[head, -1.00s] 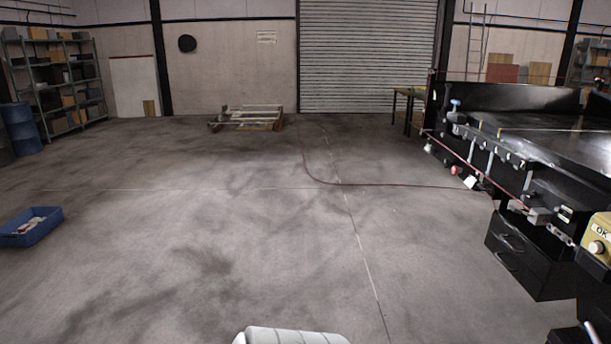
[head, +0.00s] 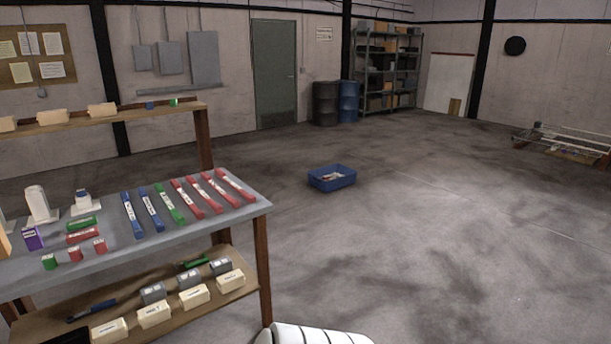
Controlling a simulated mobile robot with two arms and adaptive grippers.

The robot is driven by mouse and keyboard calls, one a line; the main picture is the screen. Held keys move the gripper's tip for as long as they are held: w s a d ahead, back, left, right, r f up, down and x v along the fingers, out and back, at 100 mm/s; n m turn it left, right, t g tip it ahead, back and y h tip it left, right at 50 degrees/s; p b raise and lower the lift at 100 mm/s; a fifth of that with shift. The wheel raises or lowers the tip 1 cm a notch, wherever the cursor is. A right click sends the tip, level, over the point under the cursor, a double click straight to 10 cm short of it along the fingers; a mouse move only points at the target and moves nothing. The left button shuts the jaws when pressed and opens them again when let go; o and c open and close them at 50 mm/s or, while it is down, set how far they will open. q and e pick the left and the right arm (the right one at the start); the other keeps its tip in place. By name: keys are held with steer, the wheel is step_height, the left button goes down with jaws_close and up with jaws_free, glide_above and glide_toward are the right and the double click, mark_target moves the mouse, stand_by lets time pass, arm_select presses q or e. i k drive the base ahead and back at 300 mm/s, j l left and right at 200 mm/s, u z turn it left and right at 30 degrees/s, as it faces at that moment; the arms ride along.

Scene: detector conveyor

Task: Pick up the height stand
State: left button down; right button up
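A workbench (head: 200,218) stands at the left. No thing on it is clearly marked as the height stand. Two white upright pieces on flat bases stand at its left end: a taller rounded one (head: 38,203) and a shorter one with a blue part (head: 83,203). Which of them, if either, is the height stand, I cannot tell. Several blue, green and red bars lie side by side on the top, among them a green bar (head: 169,204). Small blocks, including a purple one (head: 32,238), sit near the left. Neither of my grippers is in view.
The bench's lower shelf holds several labelled boxes (head: 193,295) and a dark-handled tool (head: 92,310). A blue bin (head: 332,178) sits on the floor beyond the bench. The floor between is clear.

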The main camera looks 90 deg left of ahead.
mark_target(85, 204)
steer(key=j+u, duration=0.1)
steer(key=u, duration=4.1)
